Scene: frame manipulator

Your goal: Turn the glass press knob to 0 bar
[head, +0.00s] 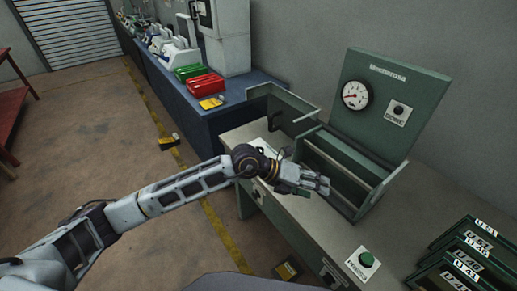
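The green glass press stands on the bench, with an upright back panel (385,85) and a frame-like open box (350,165) in front of it. A round white gauge (355,95) with a red needle pointing left sits on the panel. A small black knob (398,110) on a light labelled plate is right of the gauge. The gauge figures are too small to read. My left gripper (320,184) is over the front left of the box, below and left of the knob and apart from it. Its finger opening is unclear. My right gripper is not in view.
A green push button (366,260) on a light plate is at the bench's front. Several dark labelled frames (465,255) stand at the lower right. A green open door or flap (285,108) juts left of the box. Red (205,85) and green bins are on the blue bench behind.

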